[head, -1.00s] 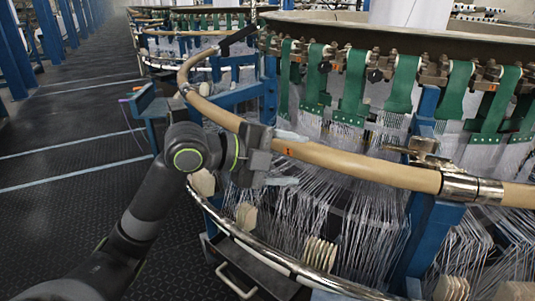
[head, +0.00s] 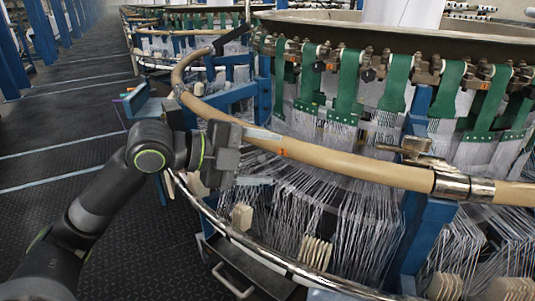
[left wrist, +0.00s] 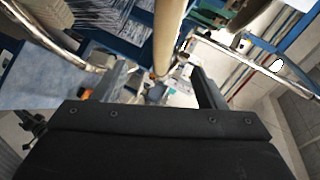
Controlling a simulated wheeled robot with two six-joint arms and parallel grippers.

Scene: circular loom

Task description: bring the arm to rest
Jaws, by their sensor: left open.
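My left arm comes in from the lower left of the head view. My left gripper (head: 262,158) is beside the tan curved rail (head: 340,163) of the circular loom, and its fingers point to the right. One finger is near the top of the rail and the other is below it. In the left wrist view the two fingers of my left gripper (left wrist: 158,78) stand wide apart. The tan rail (left wrist: 166,35) runs up the picture beyond them. I cannot tell whether a finger touches the rail. My right gripper is not in view.
A chrome lower rail (head: 262,248) curves below the gripper. Blue posts (head: 412,240), white threads (head: 345,210) and green straps (head: 348,85) fill the loom side. A metal clamp (head: 462,187) sits on the tan rail. The dark floor aisle (head: 70,135) at left is clear.

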